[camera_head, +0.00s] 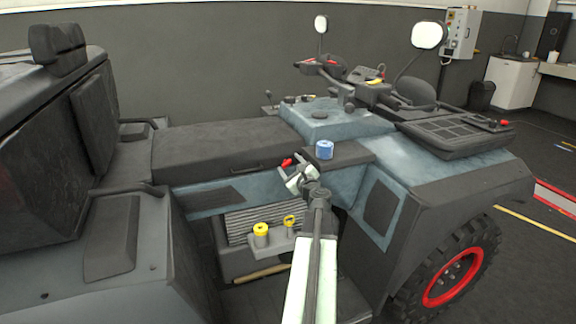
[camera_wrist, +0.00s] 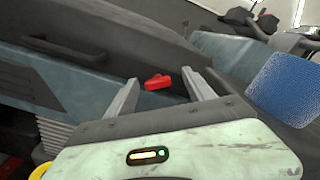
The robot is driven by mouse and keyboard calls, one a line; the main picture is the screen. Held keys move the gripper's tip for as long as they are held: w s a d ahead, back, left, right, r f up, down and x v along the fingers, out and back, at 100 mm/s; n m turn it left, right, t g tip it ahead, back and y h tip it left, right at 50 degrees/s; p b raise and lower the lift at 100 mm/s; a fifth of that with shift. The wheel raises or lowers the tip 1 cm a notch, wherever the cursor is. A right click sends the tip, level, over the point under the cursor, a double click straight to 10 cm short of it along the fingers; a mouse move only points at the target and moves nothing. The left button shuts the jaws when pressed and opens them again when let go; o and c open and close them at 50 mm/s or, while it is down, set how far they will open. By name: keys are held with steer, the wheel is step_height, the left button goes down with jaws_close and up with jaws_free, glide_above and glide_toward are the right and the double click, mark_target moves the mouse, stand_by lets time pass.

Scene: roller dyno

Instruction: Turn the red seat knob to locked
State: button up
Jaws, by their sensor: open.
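The red seat knob (camera_head: 287,162) is a small red lever on the side of the vehicle, just below the front end of the black seat (camera_head: 215,148). In the wrist view the knob (camera_wrist: 158,82) lies ahead of my gripper, between the lines of its two fingers. My gripper (camera_head: 297,172) is open, with its fingertips (camera_wrist: 160,84) on either side of the knob and nothing held. I cannot tell whether the fingers touch the knob. The knob's mount and any lock markings are too small to make out.
Yellow caps (camera_head: 261,229) sit below left. A black seat handle (camera_wrist: 66,50) is at left. The front wheel (camera_head: 452,277) is at right.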

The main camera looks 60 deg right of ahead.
steer(key=shift+w+d, duration=0.4)
steer(key=shift+w, duration=0.2)
steer(key=shift+c, duration=0.3)
jaws_close()
steer(key=shift+s, duration=0.1)
